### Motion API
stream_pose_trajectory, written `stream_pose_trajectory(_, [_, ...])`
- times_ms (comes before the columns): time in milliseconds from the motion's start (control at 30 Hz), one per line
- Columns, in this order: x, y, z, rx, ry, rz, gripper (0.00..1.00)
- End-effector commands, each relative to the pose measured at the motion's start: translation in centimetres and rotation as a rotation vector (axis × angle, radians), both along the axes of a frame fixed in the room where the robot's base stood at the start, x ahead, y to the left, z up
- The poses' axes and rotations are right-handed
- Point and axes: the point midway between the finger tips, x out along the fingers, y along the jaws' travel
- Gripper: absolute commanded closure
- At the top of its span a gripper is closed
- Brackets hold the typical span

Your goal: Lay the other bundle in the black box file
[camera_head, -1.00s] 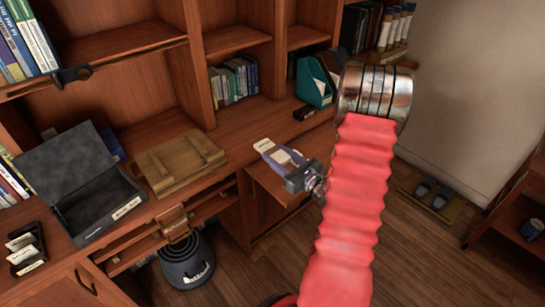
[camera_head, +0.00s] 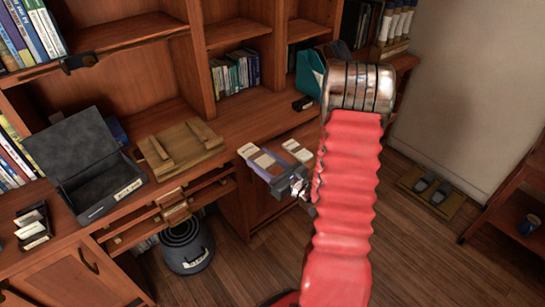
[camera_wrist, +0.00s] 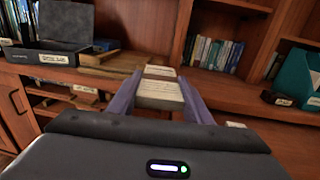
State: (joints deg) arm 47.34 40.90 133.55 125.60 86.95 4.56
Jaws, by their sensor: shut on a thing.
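My gripper (camera_head: 270,162) is shut on a bundle (camera_head: 248,151) of pale papers or cards with a brownish part. In the wrist view the bundle (camera_wrist: 160,95) lies between my two purple fingers, its pale label end pointing away. The bundle is held above the wooden ledge at the desk's front, right of the box. The black box file (camera_head: 92,211) stands on the desk at the left, its lid up and leaning back, a white label on its front. It also shows at the upper left of the wrist view (camera_wrist: 15,56). Its floor looks dark; its contents are unclear.
A wooden panel (camera_head: 180,152) lies between the box file and my gripper. A card tray (camera_head: 33,225) is left of the box. A pale item (camera_head: 297,150) lies beside my gripper. A teal file holder (camera_head: 310,75) and small black object (camera_head: 303,103) are farther right. A bin (camera_head: 186,247) stands below.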

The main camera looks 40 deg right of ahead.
Motion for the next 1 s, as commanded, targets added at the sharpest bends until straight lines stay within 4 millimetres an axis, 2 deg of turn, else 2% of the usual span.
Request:
stream_pose_trajectory(233, [1.6, 6.1, -1.5, 0.004, 0.002, 0.093, 0.78])
stream_pose_trajectory(500, [2.8, 15.8, -3.7, 0.002, 0.004, 0.246, 0.78])
stream_pose_trajectory(600, [2.8, 19.1, -4.5, 0.001, 0.004, 0.300, 0.78])
stream_pose_trajectory(700, [2.7, 21.5, -5.0, 0.001, 0.005, 0.342, 0.78])
stream_pose_trajectory(833, [2.5, 23.3, -5.4, -0.001, 0.003, 0.373, 0.78])
stream_pose_trajectory(1000, [2.5, 23.7, -5.4, -0.002, 0.002, 0.379, 0.78])
